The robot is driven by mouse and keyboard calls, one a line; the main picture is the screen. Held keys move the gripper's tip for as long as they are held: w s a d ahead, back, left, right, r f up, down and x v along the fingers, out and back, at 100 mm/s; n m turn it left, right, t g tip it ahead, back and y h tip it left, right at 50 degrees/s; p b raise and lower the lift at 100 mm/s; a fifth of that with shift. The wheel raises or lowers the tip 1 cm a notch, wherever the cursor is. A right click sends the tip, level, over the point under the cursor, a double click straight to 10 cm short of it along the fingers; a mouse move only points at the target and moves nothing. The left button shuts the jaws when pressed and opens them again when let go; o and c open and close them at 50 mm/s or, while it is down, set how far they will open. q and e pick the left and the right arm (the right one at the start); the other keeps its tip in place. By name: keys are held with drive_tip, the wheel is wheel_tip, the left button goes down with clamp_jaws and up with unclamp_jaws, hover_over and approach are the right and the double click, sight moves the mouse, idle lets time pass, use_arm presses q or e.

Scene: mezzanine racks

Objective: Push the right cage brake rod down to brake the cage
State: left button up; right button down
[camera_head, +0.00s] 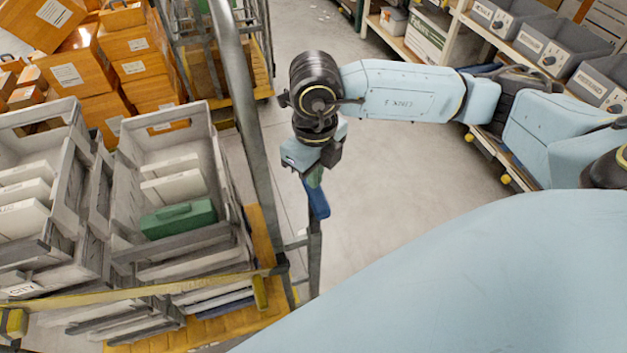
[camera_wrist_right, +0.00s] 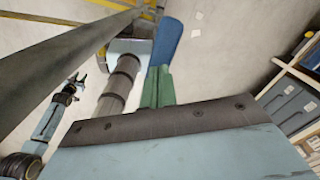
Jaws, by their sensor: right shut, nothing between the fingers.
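The brake rod (camera_head: 315,262) is a grey upright bar with a blue end (camera_head: 319,200), beside the right corner post of the cage (camera_head: 262,150). My right gripper (camera_head: 315,180) is shut and empty, with its green fingers pointing down at the top of the blue end. In the right wrist view the green fingers (camera_wrist_right: 157,88) are together, right by the blue end (camera_wrist_right: 167,42). I cannot tell whether they touch it. My left gripper does not show in the head view; a small, distant arm end (camera_wrist_right: 70,90) at the left of the wrist view may be it.
The cage holds grey crates (camera_head: 165,160) with white boxes and a green case (camera_head: 178,219). Cardboard boxes (camera_head: 110,65) stand behind on another cage. Shelves with grey bins (camera_head: 565,45) line the right side. The grey floor (camera_head: 400,180) between is clear.

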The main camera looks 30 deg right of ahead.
sight(315, 196)
drive_tip(key=shift+f+b, duration=3.25)
drive_tip(key=shift+f, duration=0.3)
drive_tip(key=shift+r+p, duration=2.3)
drive_tip(key=shift+r, duration=1.5)
drive_tip(key=shift+f, duration=0.1)
